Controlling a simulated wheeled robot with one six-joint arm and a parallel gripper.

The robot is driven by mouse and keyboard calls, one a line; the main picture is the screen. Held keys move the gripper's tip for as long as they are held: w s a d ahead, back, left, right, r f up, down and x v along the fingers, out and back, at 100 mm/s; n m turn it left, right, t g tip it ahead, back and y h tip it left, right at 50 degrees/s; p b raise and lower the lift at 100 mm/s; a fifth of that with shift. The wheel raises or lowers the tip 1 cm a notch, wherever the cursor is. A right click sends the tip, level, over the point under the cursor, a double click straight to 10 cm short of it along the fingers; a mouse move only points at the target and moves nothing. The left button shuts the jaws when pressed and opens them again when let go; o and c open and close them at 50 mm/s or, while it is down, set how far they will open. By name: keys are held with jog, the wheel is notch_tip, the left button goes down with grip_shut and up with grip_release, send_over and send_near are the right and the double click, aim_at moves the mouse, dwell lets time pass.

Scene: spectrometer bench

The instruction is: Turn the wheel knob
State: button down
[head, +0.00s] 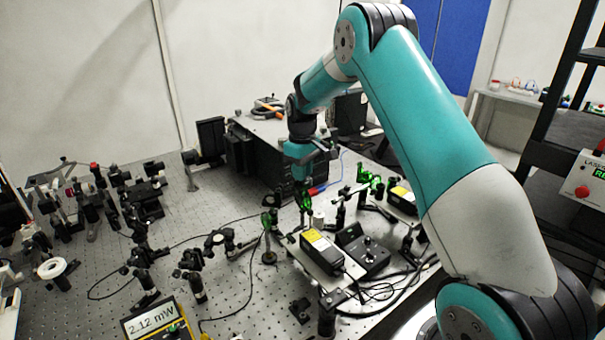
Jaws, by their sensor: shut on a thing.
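My gripper (306,158) hangs at the end of the teal arm, at the front right side of the large black box (265,150) on the optical bench. A white wheel-shaped part (52,268) stands apart at the left of the bench, far from my gripper.
The perforated bench (225,285) carries several optic mounts on the left and middle. A laser module (322,247) and a black control box (364,255) stand in front of my gripper. A power meter (155,320) reads 2.12 mW at the front. Cables cross the bench.

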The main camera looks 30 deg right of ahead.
jog(key=m+b, duration=0.1)
jog(key=m, duration=0.4)
jog(key=shift+m, duration=0.4)
jog(key=m, duration=0.5)
jog(key=m+b, duration=0.1)
jog(key=m, duration=0.4)
jog(key=shift+m, duration=0.4)
jog(key=m, duration=0.4)
jog(key=shift+m, duration=0.3)
jog(key=c, duration=1)
grip_release()
jog(key=shift+c, duration=0.2)
